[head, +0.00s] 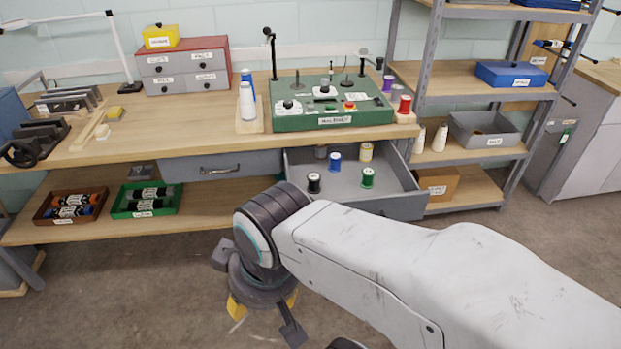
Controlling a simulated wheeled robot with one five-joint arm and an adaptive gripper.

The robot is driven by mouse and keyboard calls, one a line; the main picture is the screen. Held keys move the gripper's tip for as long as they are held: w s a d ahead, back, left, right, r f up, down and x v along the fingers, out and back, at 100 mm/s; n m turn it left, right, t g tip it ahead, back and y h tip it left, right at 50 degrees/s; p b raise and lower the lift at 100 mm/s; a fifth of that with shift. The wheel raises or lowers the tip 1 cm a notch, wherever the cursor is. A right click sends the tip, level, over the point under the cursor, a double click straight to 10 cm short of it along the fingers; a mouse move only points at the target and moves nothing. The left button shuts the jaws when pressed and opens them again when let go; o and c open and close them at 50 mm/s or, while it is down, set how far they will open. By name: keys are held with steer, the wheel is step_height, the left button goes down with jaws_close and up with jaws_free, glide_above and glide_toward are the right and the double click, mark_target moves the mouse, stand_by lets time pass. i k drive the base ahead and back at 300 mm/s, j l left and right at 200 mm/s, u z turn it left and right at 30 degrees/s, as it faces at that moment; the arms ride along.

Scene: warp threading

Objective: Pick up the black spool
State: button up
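The black spool (314,183) stands upright at the front left of the open grey drawer (398,187) under the workbench. In the same drawer stand a green spool (367,178) to its right, a blue spool (335,161) and a cream spool (366,152) behind, and a grey spool (321,152) at the back left. My gripper (262,318) hangs below my wrist, in front of the bench and left of the drawer, apart from the spools. Its yellow-tipped fingers look spread, with nothing seen between them. My wrist hides part of it.
The workbench (190,135) carries a green winding machine (330,113) above the drawer. A closed drawer (222,168) is at left. Green (147,200) and brown (70,206) trays sit on the lower shelf. A metal shelf rack (470,90) stands at right. Floor in front is clear.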

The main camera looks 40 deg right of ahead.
mark_target(313, 177)
steer(key=z, duration=1.7)
steer(key=l, duration=0.05)
